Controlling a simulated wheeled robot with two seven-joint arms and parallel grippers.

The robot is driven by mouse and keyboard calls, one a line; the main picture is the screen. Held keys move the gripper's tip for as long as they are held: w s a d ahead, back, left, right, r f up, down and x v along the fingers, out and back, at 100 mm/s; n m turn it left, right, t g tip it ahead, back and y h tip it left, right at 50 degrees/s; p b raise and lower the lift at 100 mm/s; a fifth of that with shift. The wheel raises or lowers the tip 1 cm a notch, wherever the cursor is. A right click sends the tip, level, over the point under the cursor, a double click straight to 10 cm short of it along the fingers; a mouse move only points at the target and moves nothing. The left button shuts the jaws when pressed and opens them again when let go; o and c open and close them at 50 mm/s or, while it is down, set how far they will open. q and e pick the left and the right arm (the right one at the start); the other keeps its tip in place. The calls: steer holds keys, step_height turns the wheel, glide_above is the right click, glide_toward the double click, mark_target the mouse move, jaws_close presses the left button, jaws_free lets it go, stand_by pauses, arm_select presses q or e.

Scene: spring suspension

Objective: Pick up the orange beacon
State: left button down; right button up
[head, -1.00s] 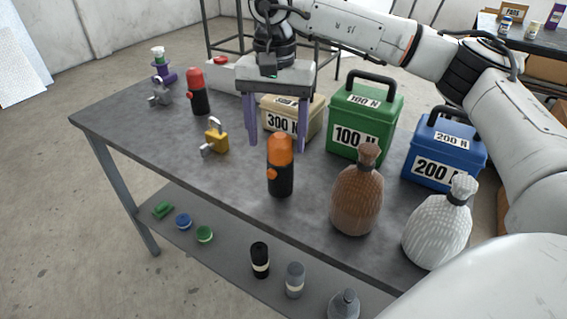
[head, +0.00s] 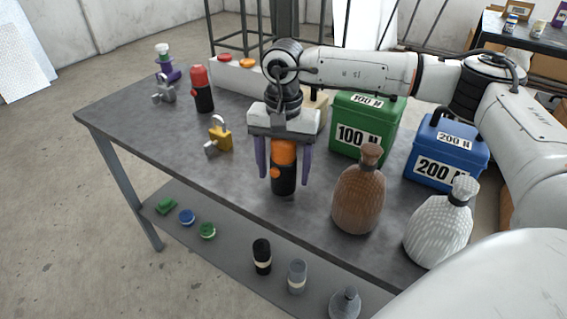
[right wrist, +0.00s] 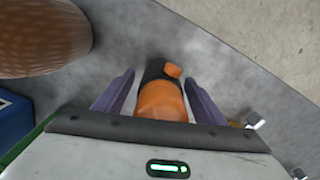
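The orange beacon (head: 284,180) has an orange top with a small orange knob and a black base. It stands upright on the grey table near its front edge. My right gripper (head: 284,176) is above and around it, open, with one purple finger on each side. In the right wrist view the beacon (right wrist: 162,100) lies between the two fingers (right wrist: 158,94), with a gap visible on both sides. The beacon's upper end is hidden under the gripper body in the head view. My left gripper is not in view.
A brown woven bottle (head: 358,196) and a white one (head: 440,226) stand right of the beacon. Green (head: 372,128) and blue (head: 446,150) weight boxes are behind. A yellow padlock (head: 220,136) and red beacon (head: 202,90) stand left. Several small items lie on the lower shelf (head: 225,250).

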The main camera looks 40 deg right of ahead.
steer(key=c, duration=1.1)
steer(key=shift+r, duration=0.1)
